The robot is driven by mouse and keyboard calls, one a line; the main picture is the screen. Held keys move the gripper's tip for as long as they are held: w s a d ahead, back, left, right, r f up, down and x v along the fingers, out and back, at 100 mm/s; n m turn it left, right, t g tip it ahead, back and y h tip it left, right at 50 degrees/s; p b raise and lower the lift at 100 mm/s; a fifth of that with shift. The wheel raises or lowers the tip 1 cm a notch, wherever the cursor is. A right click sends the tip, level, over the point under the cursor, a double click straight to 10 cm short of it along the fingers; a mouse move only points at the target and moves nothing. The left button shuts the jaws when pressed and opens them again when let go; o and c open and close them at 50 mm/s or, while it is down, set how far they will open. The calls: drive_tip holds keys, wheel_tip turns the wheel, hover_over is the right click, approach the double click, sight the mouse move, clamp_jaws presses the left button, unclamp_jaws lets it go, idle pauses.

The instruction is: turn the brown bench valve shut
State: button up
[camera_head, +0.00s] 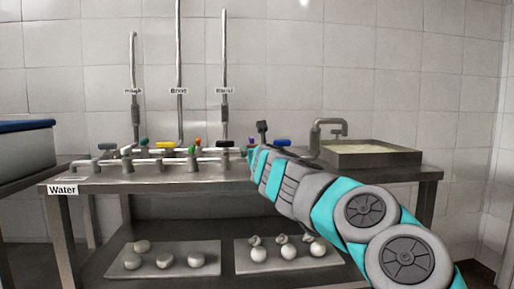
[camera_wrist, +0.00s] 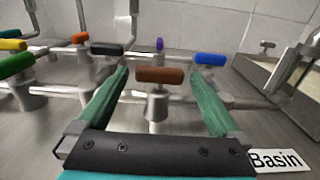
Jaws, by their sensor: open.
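The brown bench valve (camera_wrist: 160,75) shows in the wrist view as a rounded brown bar handle on a grey metal stem. Its handle lies crosswise, left to right in the picture. My gripper (camera_wrist: 158,72) is open, with one green finger on each side of the valve. Gaps show between the handle ends and both fingers, so it is not gripped. In the head view my arm reaches to the bench and its end (camera_head: 258,152) is at the pipework. I cannot make out the brown handle there; my arm seems to cover it.
Close by are a black handle (camera_wrist: 107,48), a blue handle (camera_wrist: 209,59), a purple handle (camera_wrist: 159,44) and an orange handle (camera_wrist: 80,38). Green (camera_wrist: 16,67) and yellow ones stand left. A basin (camera_head: 372,154) sits right on the bench. Trays with pale round objects lie below.

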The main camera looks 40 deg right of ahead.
drive_tip(key=shift+x, duration=1.35)
drive_tip(key=c, duration=1.2)
